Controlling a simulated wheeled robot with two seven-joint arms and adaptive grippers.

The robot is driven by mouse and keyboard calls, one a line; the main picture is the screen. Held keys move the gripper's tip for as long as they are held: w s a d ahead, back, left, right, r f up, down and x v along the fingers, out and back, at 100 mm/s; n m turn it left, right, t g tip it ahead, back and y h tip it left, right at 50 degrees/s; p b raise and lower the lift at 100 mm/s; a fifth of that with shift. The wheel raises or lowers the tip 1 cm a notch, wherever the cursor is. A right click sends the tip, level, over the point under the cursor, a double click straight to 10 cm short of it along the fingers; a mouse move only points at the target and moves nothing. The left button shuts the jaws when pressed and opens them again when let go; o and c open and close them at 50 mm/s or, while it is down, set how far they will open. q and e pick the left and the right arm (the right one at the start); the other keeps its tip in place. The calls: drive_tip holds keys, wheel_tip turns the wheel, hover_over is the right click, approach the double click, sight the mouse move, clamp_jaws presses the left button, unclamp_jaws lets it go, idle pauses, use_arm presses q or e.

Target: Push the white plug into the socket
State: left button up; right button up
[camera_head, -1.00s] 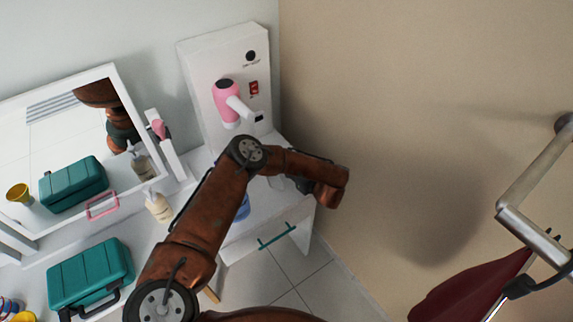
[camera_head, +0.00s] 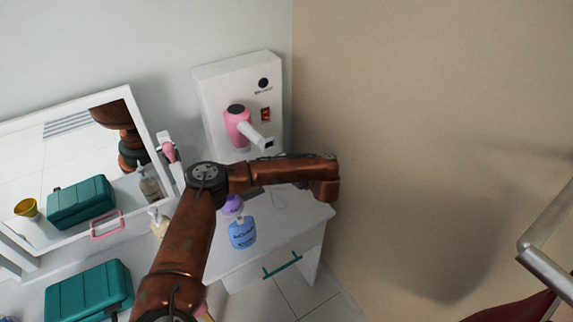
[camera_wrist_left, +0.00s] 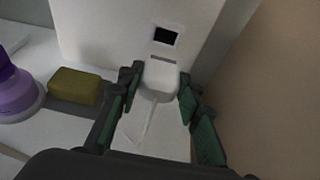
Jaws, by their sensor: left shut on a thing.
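In the left wrist view the white plug (camera_wrist_left: 160,78) sits between the fingers of my left gripper (camera_wrist_left: 160,88), which is shut on it. A thin pale cord runs from the plug back toward the wrist. The black square socket (camera_wrist_left: 166,36) is in the white panel just beyond the plug, with a visible gap between them. In the head view a small black opening, apparently the socket (camera_head: 269,143), shows beside the hair dryer's handle. There my forearm hides the left gripper and the plug. My right gripper is not in view.
A pink hair dryer (camera_head: 238,126) hangs on the white panel (camera_head: 215,85). A blue bottle (camera_head: 242,234) and a purple bottle (camera_wrist_left: 12,88) stand on the white counter. The beige wall (camera_head: 400,120) is close on the right.

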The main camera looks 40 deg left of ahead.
sight(280, 155)
use_arm(q)
drive_tip(key=shift+a, duration=0.1)
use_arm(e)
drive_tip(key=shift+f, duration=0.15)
use_arm(q)
drive_tip(key=shift+w+a+f+b, duration=0.1)
drive_tip(key=shift+w+a+b, duration=0.35)
drive_tip(key=shift+a, duration=0.4)
drive_tip(key=shift+w+a+b, duration=0.3)
drive_tip(key=shift+a+b, duration=0.1)
drive_tip(key=shift+a, duration=0.4)
drive_tip(key=shift+w+a+b, duration=0.2)
drive_tip(key=shift+a, duration=0.25)
drive_tip(key=shift+w+a+b, duration=0.15)
drive_tip(key=shift+w+a, duration=0.05)
drive_tip(key=shift+a, duration=0.25)
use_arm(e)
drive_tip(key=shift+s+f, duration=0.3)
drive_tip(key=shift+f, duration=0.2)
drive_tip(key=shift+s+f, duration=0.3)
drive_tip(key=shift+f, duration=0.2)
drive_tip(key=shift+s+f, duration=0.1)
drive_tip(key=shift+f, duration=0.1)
